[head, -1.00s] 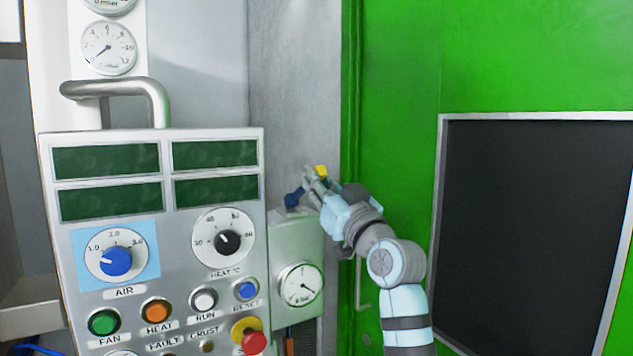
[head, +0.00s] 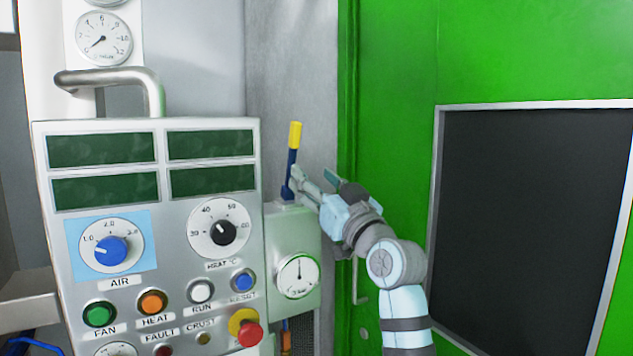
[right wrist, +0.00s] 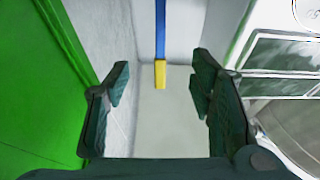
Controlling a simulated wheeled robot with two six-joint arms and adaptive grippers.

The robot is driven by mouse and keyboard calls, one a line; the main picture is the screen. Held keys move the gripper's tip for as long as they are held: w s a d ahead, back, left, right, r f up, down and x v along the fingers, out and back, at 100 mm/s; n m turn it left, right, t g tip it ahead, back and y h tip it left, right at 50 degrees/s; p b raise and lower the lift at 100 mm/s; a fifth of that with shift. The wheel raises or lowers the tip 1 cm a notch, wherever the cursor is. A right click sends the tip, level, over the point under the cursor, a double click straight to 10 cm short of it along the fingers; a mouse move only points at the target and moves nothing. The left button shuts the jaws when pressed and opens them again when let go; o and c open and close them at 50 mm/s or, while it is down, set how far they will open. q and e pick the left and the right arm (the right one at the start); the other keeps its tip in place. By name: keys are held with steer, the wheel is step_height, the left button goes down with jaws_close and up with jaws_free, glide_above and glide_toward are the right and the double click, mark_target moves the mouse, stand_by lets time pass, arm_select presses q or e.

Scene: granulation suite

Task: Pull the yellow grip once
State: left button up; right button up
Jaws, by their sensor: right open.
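The yellow grip (head: 295,135) tops a blue lever (head: 290,168) that stands nearly upright on a pale box beside the control panel. In the right wrist view the yellow grip (right wrist: 160,75) hangs at the end of the blue bar, between the two finger lines but beyond the fingertips. My right gripper (head: 298,180) is open, just right of the blue lever and below the yellow grip. Its dark fingers (right wrist: 160,85) stand wide apart with nothing held. My left gripper is not in view.
The control panel (head: 150,230) with knobs and buttons fills the left. A gauge (head: 298,277) sits on the pale box below the lever. A green wall (head: 400,60) with a dark window (head: 535,220) stands right. A grey handle (head: 110,78) juts above the panel.

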steer(key=b+v, duration=0.3)
steer(key=v, duration=0.6)
steer(key=shift+b, duration=0.35)
steer(key=shift+r, duration=0.1)
